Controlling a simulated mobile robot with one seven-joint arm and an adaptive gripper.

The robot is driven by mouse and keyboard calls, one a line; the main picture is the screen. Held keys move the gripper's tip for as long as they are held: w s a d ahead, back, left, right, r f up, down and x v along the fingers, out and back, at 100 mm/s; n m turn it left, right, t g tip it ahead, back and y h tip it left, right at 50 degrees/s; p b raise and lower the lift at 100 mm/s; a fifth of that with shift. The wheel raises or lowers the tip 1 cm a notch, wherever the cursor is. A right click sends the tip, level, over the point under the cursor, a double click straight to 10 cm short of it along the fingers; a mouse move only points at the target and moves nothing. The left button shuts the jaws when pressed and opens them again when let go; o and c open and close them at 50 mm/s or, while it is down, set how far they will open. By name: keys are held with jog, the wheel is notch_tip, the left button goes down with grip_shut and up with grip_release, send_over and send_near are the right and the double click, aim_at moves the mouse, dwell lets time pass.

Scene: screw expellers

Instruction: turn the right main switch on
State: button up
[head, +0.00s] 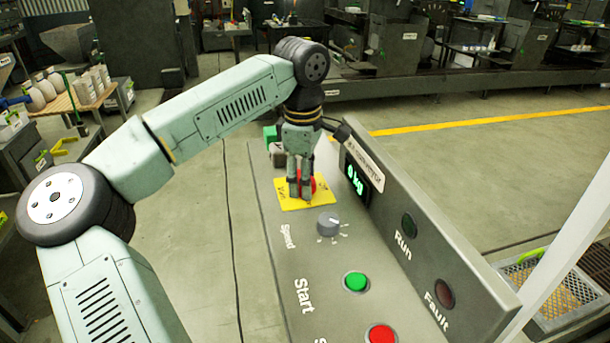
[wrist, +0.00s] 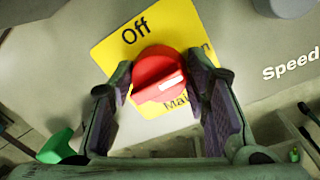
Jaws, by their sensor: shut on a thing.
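The red main switch knob (wrist: 158,68) sits on a yellow plate (wrist: 115,48) marked "Off" at upper left in the wrist view. Part of the other lettering on the plate is covered by the knob and a finger. A pale bar on the knob slants toward the right finger. My gripper (wrist: 160,72) has its two fingers around the knob, one on each side, and is shut on it. In the head view, my gripper (head: 301,190) points down at the yellow plate (head: 288,206), with the knob (head: 314,184) partly hidden behind the fingers.
Nearer on the panel are a grey speed dial (head: 328,223), a green Start button (head: 356,281) and a red button (head: 381,334). A raised side panel (head: 385,205) with a green "0 kg" display, Run and Fault lamps stands right of my gripper.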

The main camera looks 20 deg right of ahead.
jog(key=shift+m, duration=0.3)
jog(key=o, duration=1.2)
jog(key=r, duration=1.2)
jog(key=shift+s+a, duration=0.25)
jog(key=shift+s, duration=0.15)
